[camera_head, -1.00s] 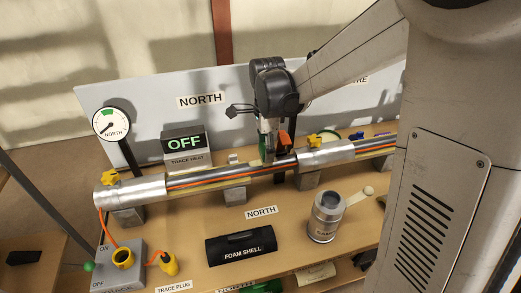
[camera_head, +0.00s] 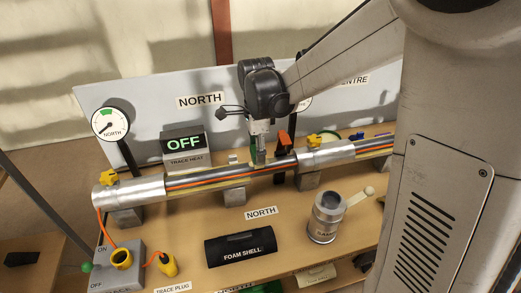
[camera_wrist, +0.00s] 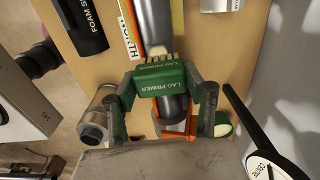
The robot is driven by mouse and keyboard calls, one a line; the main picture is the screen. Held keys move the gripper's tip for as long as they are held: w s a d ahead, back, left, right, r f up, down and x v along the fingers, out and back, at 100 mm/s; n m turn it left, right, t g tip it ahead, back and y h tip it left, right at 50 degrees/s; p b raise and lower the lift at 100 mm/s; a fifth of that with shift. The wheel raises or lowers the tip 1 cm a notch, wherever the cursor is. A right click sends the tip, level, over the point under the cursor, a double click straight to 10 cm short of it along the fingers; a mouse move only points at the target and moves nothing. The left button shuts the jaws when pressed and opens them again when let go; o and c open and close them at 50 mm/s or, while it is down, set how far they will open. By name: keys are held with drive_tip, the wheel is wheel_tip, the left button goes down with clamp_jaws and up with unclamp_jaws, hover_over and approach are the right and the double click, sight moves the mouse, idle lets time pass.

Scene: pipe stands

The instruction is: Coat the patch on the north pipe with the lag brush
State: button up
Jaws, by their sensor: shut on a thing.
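My gripper (camera_head: 259,155) is shut on the green lag brush (camera_wrist: 163,74), labelled LAG PRIMER. In the wrist view the brush lies between both fingers, its pale bristles pointing toward the top of the picture. In the head view the brush is down at the north pipe (camera_head: 205,180), over its uncovered stretch between silver jackets. I cannot tell whether the bristles touch the pipe. A dark section (camera_head: 285,162) of the pipe shows just right of my gripper; I cannot tell if it is the patch. An orange piece (camera_head: 284,143) stands beside it.
A gauge (camera_head: 110,124) stands at left, and a grey panel (camera_head: 140,95) is behind.

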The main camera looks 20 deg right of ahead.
drive_tip(key=shift+d, duration=1.8)
drive_tip(key=shift+a+b, duration=0.5)
drive_tip(key=shift+a, duration=1.35)
drive_tip(key=shift+r+p, duration=0.65)
drive_tip(key=shift+r, duration=0.3)
drive_tip(key=shift+w, duration=0.1)
